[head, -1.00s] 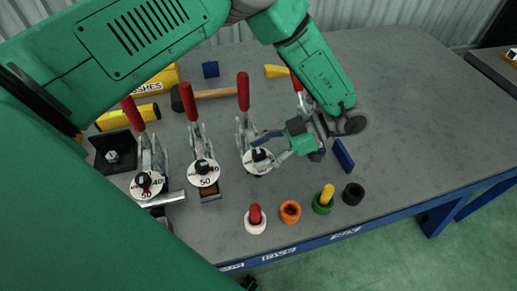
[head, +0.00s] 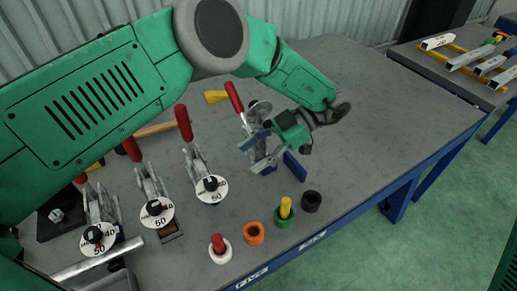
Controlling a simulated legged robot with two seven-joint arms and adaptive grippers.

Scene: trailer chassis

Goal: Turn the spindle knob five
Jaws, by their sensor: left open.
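Three black spindle knobs on white numbered dials show in a row: a left one (head: 96,235), a middle one (head: 154,208) and a right one (head: 211,184). Each sits before a metal clamp with a red handle. A further clamp with a red handle (head: 234,97) stands right of them; its front is hidden behind my left gripper (head: 257,154). My left gripper is open, its fingers pointing left and down in front of that clamp. Whether it touches anything there I cannot tell. My right gripper is out of view.
White (head: 220,253), orange (head: 254,233), green (head: 284,218) and black (head: 311,201) round holders stand along the front edge. A blue upright plate (head: 294,166) is just right of my left gripper. The table (head: 390,120) is clear to the right.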

